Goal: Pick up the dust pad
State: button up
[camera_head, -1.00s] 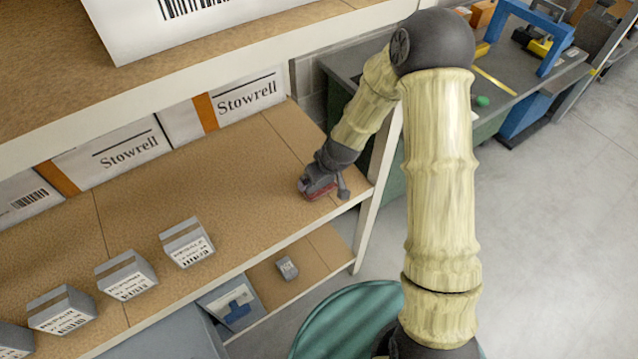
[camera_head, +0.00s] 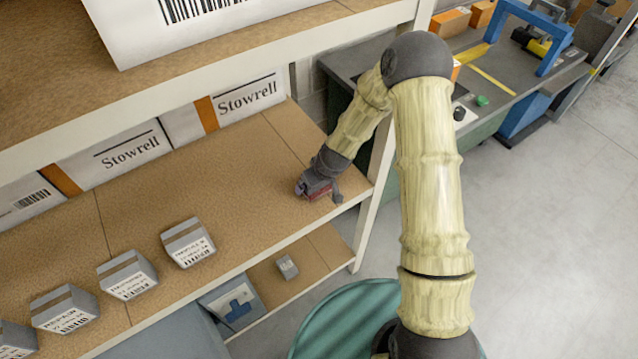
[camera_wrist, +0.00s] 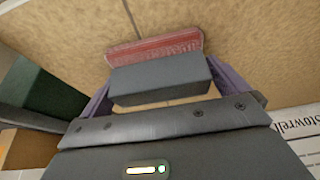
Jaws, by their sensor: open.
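What looks like the dust pad is a grey block (camera_wrist: 160,80) with a red lettered strip (camera_wrist: 155,50) along its far side. It rests on the tan shelf board, and in the head view only a bit of red (camera_head: 320,195) shows under my gripper. My gripper (camera_head: 318,190) is low over the right end of the middle shelf. In the wrist view its two purple fingers (camera_wrist: 162,88) are open, one on each side of the grey block. Whether the fingers touch the block I cannot tell.
Several grey labelled boxes (camera_head: 188,243) stand along the shelf front at left. White Stowrell cartons (camera_head: 243,100) line the back. A rack post (camera_head: 380,150) stands close right of my gripper, and the upper shelf (camera_head: 200,75) overhangs at left. The shelf middle is clear.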

jog(key=c, duration=0.7)
notch_tip(320, 180, up, 10)
dwell(0.5)
